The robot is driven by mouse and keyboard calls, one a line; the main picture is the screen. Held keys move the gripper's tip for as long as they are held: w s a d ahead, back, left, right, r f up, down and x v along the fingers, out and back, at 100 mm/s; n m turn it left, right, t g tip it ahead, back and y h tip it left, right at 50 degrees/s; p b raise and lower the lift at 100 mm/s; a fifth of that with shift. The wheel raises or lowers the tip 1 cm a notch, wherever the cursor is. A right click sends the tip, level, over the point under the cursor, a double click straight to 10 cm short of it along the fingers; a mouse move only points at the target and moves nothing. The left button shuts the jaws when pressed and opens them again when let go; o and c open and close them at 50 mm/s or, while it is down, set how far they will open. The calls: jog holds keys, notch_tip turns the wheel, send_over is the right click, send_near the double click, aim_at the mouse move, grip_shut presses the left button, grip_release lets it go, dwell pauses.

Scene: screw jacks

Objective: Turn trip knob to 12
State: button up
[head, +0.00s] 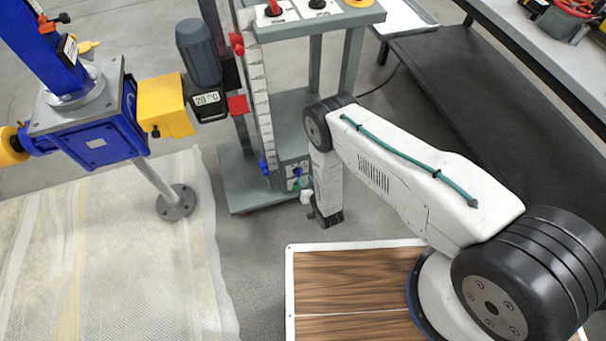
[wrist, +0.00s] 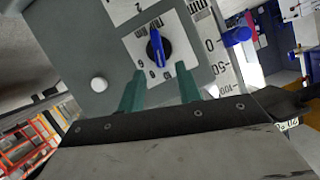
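The trip knob, a blue bar-shaped knob (wrist: 156,46), sits on a white numbered dial plate (wrist: 178,52) on a grey panel. In the wrist view its bar runs nearly upright; the dial numbers are small and tilted, and I cannot surely read its setting. My gripper (wrist: 162,82) has two teal fingers spread apart, with nothing between them. The knob lies beyond the fingertips, roughly centred between them, apparently untouched. In the head view my gripper (head: 302,184) is small, low beside the grey control box (head: 291,168), and the knob is hard to make out there.
A white scale strip (head: 259,100) with a blue clamp (wrist: 238,36) stands beside the panel. A white round button (wrist: 99,84) is left of the dial. A blue screw jack (head: 100,135) stands at left, a dark bench shelf (head: 480,100) at right.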

aim_at(301, 173)
jog(key=x, duration=0.5)
jog(key=shift+w, duration=0.1)
grip_shut()
